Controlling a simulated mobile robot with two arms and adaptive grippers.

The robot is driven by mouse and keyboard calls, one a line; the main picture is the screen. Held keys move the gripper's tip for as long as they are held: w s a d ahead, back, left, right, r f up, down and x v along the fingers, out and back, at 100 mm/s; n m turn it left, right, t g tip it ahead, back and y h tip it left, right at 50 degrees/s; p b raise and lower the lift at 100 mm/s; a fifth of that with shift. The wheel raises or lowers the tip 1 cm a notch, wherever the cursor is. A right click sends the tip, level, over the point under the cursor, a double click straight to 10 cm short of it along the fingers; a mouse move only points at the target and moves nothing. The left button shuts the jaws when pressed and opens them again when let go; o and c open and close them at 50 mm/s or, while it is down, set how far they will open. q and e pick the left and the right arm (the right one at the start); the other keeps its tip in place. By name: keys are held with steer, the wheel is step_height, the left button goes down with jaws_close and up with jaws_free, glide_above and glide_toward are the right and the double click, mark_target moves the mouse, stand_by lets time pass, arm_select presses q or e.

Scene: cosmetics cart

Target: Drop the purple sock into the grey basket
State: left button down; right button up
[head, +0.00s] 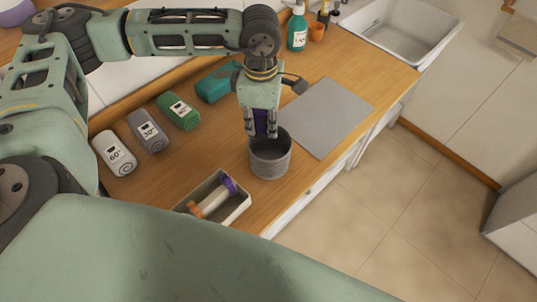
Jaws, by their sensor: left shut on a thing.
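My left gripper (261,124) points down over the grey basket (270,165), a round mesh container on the wooden counter. It is shut on the purple sock (261,117), a dark purple piece between its fingers. The sock's lower end is at the basket's opening, near the far rim. I cannot tell how deep it reaches inside. The inside of the basket is mostly dark. My right gripper does not show.
Rolled towels in white (114,153), grey (148,131) and green (178,110) lie left of the basket. A tray (233,213) with purple and orange items is in front. A grey mat (328,115) lies right; a sink (398,35) and green bottle (297,30) are behind.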

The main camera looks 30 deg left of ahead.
arm_select(q)
steer(key=shift+d, duration=0.15)
steer(key=c, duration=2.1)
jaws_free()
steer(key=o, duration=0.5)
steer(key=shift+o, duration=0.2)
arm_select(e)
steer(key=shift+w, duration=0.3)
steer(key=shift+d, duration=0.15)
arm_select(q)
step_height(320, 180, up, 12)
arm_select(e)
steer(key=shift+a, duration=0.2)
